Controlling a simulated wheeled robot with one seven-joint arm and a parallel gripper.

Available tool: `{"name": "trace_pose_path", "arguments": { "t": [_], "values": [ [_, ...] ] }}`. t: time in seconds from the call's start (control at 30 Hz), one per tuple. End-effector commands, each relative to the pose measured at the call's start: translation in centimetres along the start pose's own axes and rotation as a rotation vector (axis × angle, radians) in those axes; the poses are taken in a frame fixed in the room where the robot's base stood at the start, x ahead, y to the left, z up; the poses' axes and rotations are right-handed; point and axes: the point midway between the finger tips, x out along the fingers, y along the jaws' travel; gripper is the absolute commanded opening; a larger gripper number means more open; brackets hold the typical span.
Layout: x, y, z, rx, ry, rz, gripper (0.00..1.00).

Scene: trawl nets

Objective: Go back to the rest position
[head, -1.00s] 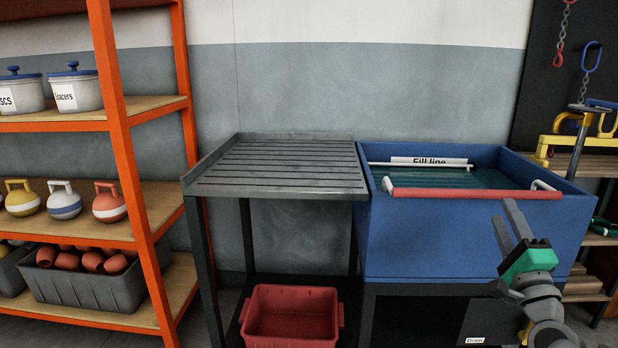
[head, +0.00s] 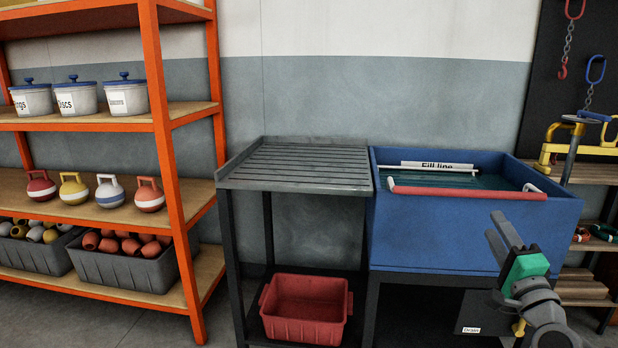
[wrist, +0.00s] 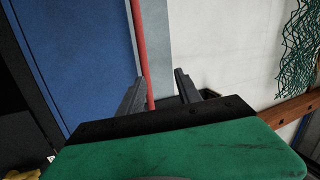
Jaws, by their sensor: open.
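My gripper (head: 506,234) is in front of the right part of the blue tank (head: 430,243) in the head view. Its two grey fingers point up and stand apart with nothing between them. In the wrist view the open fingers (wrist: 160,92) show past the green gripper body. The blue tank's side (wrist: 85,60) and a red bar (wrist: 139,45) show beyond them. I cannot tell the distance from my gripper to the tank.
A grey slatted rack (head: 300,165) stands left of the tank, with a red bin (head: 305,308) below. An orange shelf (head: 165,130) with kettlebell-shaped floats and tubs is at the left. A wooden shelf (head: 590,173) is at the right. Floor (head: 120,325) shows at lower left.

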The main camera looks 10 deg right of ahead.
Motion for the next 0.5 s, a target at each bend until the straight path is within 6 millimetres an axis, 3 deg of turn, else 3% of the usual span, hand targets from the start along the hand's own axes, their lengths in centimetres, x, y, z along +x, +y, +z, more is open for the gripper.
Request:
{"name": "trace_pose_path", "arguments": {
  "t": [0.03,0.17,0.27,0.4,0.5],
  "values": [
    [0.9,-0.9,1.1,-0.019,-0.028,0.021,0.41],
    [2.7,-1.4,5.0,-0.098,-0.123,0.104,0.41],
    [4.0,-2.1,9.0,-0.184,-0.224,0.184,0.41],
    [4.9,-3.4,15.4,-0.342,-0.404,0.321,0.41],
    [4.2,-5.4,20.7,-0.501,-0.582,0.439,0.41]
  ]
}}
